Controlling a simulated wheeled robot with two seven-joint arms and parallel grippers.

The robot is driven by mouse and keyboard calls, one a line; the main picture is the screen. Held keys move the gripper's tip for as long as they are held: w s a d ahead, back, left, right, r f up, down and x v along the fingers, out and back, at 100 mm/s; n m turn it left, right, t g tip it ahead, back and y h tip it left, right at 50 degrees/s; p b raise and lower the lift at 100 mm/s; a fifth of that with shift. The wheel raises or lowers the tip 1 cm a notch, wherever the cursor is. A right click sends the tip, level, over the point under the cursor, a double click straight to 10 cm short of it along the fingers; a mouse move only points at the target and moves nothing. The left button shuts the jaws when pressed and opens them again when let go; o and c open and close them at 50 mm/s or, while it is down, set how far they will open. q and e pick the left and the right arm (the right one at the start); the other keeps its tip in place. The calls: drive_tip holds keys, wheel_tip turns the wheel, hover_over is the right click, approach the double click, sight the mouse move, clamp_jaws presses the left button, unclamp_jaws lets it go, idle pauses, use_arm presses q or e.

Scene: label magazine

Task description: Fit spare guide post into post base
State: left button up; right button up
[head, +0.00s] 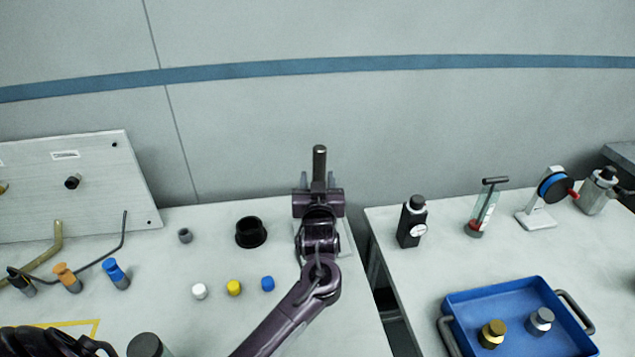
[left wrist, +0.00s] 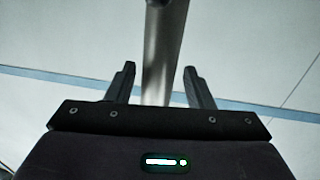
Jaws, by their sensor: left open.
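A grey metal guide post (head: 319,160) stands upright near the back right of the left table. My left gripper (head: 319,182) is open, with one finger on each side of the post. In the left wrist view the post (left wrist: 162,55) runs between the two spread fingers (left wrist: 160,80), with a visible gap on either side. A pale plate (head: 346,238) shows partly behind my left arm. The lower end of the post is hidden by my gripper, so I cannot tell what it stands in. My right gripper is not in view.
A black cup-like ring (head: 251,233) stands left of my arm, with white (head: 199,291), yellow (head: 234,288) and blue (head: 267,284) caps in front. A leaning panel (head: 100,180) is at left. The right table holds a blue tray (head: 470,337) across a gap.

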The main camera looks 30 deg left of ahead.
use_arm(q)
drive_tip(key=shift+r, duration=0.35)
drive_tip(key=shift+r+p, duration=0.4)
drive_tip(key=shift+r, duration=0.1)
drive_tip(key=b+v, duration=0.2)
drive_tip(key=v, duration=1)
drive_tip(key=shift+f, duration=0.15)
drive_tip(key=shift+f, duration=0.1)
